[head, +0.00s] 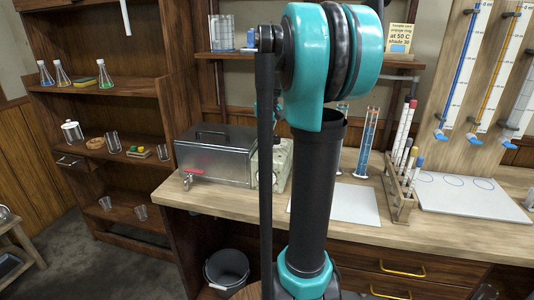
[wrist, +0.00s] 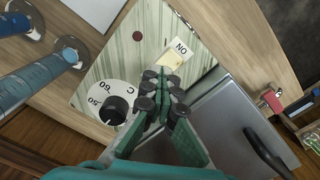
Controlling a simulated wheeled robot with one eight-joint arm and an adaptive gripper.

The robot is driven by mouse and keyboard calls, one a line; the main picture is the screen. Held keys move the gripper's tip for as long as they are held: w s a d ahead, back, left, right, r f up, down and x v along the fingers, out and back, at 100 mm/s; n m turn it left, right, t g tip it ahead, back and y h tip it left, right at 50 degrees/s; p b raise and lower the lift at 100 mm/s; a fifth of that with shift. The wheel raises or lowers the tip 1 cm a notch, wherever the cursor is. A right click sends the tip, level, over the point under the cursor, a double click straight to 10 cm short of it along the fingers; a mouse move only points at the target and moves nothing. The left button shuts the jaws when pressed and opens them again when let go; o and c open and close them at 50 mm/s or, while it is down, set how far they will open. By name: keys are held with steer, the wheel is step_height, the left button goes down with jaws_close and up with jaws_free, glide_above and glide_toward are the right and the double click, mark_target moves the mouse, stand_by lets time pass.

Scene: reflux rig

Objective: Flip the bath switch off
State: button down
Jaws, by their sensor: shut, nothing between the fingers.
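The bath (head: 215,158) is a grey metal box with a lid handle, standing on the bench left of my arm. Its pale control panel (head: 283,165) shows partly at its right side, behind my arm. In the wrist view, the panel (wrist: 110,60) carries a dial (wrist: 114,108) marked 50, 60 and C, a dark red round lamp (wrist: 137,37) and a cream switch (wrist: 174,60) beside an "ON" label. My gripper (wrist: 163,82) is shut and empty, its tips over the panel right by the switch and partly covering it. I cannot tell if they touch.
Blue-filled cylinders (wrist: 45,75) stand close to the panel; one also shows in the head view (head: 366,145). A test-tube rack (head: 400,190) and a white board (head: 470,195) are further right. The bath's tap (head: 188,180) juts out at the front left.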

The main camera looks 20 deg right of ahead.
steer(key=shift+r, duration=3.45)
steer(key=shift+s, duration=0.1)
